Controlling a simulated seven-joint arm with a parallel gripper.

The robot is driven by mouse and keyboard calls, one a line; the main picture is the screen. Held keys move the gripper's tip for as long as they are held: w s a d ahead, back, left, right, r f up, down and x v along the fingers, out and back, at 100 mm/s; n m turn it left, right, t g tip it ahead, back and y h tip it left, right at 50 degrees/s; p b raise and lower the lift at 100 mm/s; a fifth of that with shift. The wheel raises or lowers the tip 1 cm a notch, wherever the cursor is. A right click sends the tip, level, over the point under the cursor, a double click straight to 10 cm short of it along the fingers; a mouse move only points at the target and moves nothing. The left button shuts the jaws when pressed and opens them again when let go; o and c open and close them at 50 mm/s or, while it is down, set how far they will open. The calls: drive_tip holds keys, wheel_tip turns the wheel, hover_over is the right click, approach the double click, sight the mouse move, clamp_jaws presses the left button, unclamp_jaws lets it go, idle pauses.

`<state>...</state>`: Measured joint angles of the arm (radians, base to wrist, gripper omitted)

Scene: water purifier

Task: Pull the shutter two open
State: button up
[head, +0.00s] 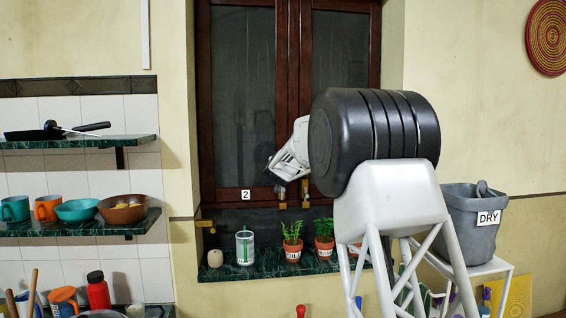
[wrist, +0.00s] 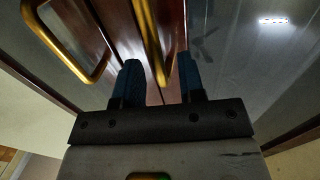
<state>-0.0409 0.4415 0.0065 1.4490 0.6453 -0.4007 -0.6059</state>
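Shutter two (head: 243,110) is the left leaf of the dark red-framed window, with a "2" label (head: 245,194) on its bottom rail. It looks shut, beside the right leaf (head: 341,60). Brass handles show at the leaves' lower inner edges, one on the left (head: 282,201) and one on the right (head: 305,193). My gripper (wrist: 158,72) has its dark blue fingers apart in the wrist view. One brass handle (wrist: 147,30) reaches toward the gap between them; contact is unclear. Another handle (wrist: 75,62) lies left of the fingers. My arm hides part of the right leaf.
Potted herbs (head: 292,243) and a glass with a green straw (head: 245,247) stand on the green sill (head: 225,272) below the shutters. Shelves with bowls (head: 77,209) are at left. A grey DRY bin (head: 473,218) stands at right.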

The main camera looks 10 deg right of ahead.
drive_tip(key=shift+w+d, duration=0.15)
drive_tip(key=shift+w, duration=0.5)
drive_tip(key=shift+c, duration=0.3)
clamp_jaws()
